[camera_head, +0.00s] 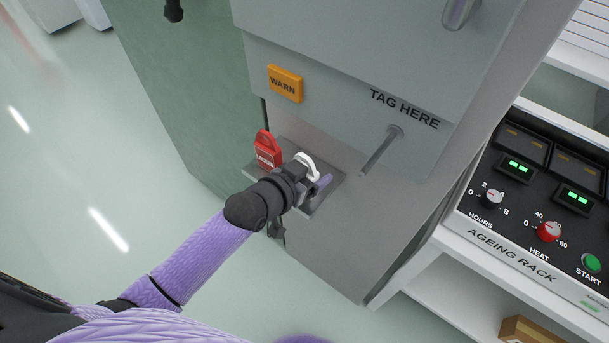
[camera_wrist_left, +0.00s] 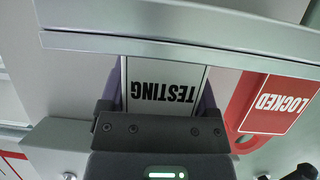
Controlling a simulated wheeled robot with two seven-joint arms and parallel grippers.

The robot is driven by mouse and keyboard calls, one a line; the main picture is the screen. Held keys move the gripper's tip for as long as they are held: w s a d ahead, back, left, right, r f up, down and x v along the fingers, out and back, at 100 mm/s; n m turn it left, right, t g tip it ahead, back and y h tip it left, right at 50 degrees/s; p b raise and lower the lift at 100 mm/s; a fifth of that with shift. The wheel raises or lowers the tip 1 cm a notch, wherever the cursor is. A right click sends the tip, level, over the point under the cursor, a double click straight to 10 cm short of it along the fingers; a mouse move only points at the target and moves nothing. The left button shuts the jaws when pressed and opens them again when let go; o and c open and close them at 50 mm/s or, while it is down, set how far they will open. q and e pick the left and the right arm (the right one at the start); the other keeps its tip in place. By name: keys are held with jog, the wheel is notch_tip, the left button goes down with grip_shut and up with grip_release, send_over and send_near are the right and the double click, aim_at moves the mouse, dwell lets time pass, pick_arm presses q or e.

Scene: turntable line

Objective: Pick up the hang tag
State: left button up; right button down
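The white hang tag, marked TESTING, (camera_wrist_left: 165,85) stands upside down in the left wrist view. In the head view only its white loop (camera_head: 306,162) shows; its body is hidden behind my left gripper (camera_head: 309,191). The tag is at the small grey shelf (camera_head: 326,196) on the cabinet front. In the left wrist view the purple fingers of my left gripper (camera_wrist_left: 162,88) are at both side edges of the tag. I cannot tell whether they press on it or leave a thin gap. My right gripper is not in view.
A red LOCKED tag (camera_head: 267,154) stands close left of my left gripper; it also shows in the left wrist view (camera_wrist_left: 280,105). An orange WARN tag (camera_head: 285,84) is on the cabinet face. A bare peg (camera_head: 380,152) sticks out under TAG HERE. An ageing rack (camera_head: 535,220) stands right.

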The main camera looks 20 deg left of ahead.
pick_arm(q)
jog(key=shift+c, duration=1.3)
jog(key=shift+s+r+p, duration=0.1)
jog(key=shift+r+p, duration=0.25)
jog(key=r+p, duration=0.1)
jog(key=r, duration=0.1)
jog(key=r+p, duration=0.1)
jog(key=r, duration=0.1)
jog(key=r+p, duration=0.1)
jog(key=r, duration=0.1)
jog(key=shift+s+a+r, duration=0.15)
jog(key=shift+s+r, duration=0.1)
jog(key=shift+r, duration=0.15)
jog(key=s+a+p, duration=0.1)
jog(key=s+a, duration=0.2)
jog(key=s, duration=0.6)
jog(key=s+a+p, duration=0.2)
jog(key=s+a, duration=0.1)
jog(key=s, duration=0.6)
jog(key=shift+a+f, duration=0.25)
